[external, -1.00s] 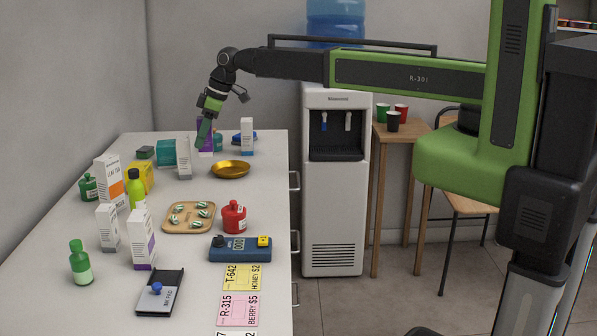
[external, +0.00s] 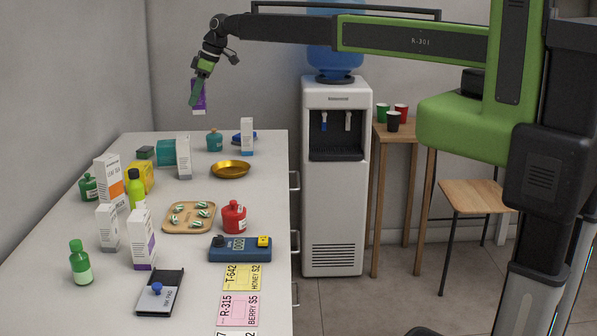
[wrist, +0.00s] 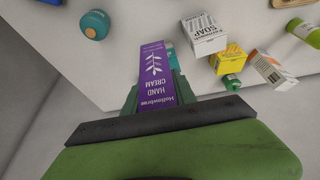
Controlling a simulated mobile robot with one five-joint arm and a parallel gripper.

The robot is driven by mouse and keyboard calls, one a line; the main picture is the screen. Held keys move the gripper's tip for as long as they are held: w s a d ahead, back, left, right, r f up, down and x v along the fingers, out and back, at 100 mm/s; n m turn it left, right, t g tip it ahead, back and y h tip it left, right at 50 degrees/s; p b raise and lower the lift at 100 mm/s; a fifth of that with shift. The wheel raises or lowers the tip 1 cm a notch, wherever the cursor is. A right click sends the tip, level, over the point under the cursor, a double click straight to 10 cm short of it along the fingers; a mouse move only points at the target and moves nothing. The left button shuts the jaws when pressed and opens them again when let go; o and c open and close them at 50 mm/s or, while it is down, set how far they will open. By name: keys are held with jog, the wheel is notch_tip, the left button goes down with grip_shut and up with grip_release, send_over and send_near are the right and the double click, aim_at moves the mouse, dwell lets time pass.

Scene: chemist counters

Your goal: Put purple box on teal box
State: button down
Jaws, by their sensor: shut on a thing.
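The purple box (external: 199,97), a hand cream carton with white lettering, is held in the air above the back of the counter. My gripper (external: 196,88) is shut on it; the wrist view shows the purple box (wrist: 156,75) between the two green fingers. The teal box (external: 166,152) sits on the counter at the back left, lower than the purple box and to its left. It is partly covered by a white soap carton (external: 184,158) in front. In the wrist view only a small part of the teal box (wrist: 172,58) shows behind the purple box.
A teal bottle (external: 214,141) and a gold dish (external: 230,170) stand to the right of the soap carton. Several cartons and bottles crowd the counter's left side.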

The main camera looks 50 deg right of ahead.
jog(key=d+r, duration=0.2)
jog(key=b, duration=0.7)
send_over(170, 146)
notch_tip(170, 146, down, 8)
jog(key=shift+r, duration=0.25)
notch_tip(170, 146, down, 4)
jog(key=b, duration=0.4)
jog(key=shift+a+f, duration=0.1)
jog(key=shift+f, duration=0.1)
jog(key=shift+r, duration=0.3)
jog(key=shift+f, duration=0.25)
jog(key=c, duration=1)
grip_release()
jog(key=shift+r, duration=0.1)
